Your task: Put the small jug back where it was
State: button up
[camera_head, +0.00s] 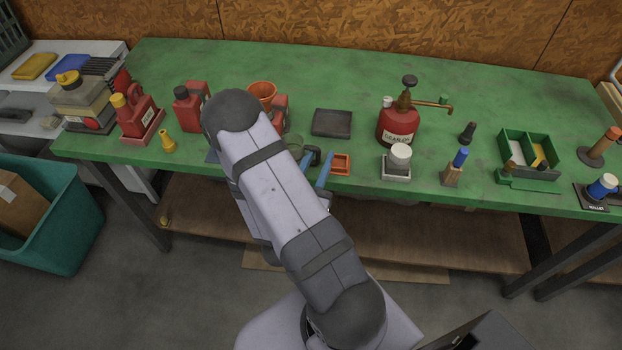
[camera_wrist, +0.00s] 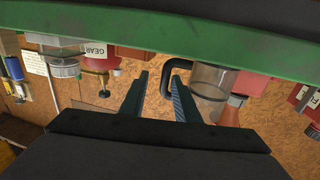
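A small clear jug with a dark handle (camera_head: 293,143) is at the middle of the green bench near its front edge, partly hidden by my arm. In the wrist view the picture is upside down, and the clear jug (camera_wrist: 213,80) has its black handle (camera_wrist: 167,78) toward my fingers. My gripper (camera_head: 316,165) has its two blue fingers apart, on the handle side of the jug. In the wrist view the gripper (camera_wrist: 161,76) shows a gap between the left finger and the handle. The right finger is close to or inside the handle loop; I cannot tell which. The jug's base is hidden.
An empty orange square tray (camera_head: 341,163) lies just right of my fingers. An empty dark tray (camera_head: 331,123) lies behind it. An orange funnel (camera_head: 262,94) and red cans (camera_head: 186,109) stand behind and left. A red oil can (camera_head: 397,124) and a jar (camera_head: 399,158) stand right.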

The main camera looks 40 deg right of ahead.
jog(key=p+v, duration=0.1)
jog(key=v, duration=0.2)
jog(key=shift+s+a+r, duration=0.15)
jog(key=shift+a, duration=0.2)
jog(key=shift+p+v, duration=0.55)
jog(key=shift+v, duration=0.65)
jog(key=shift+s, duration=0.1)
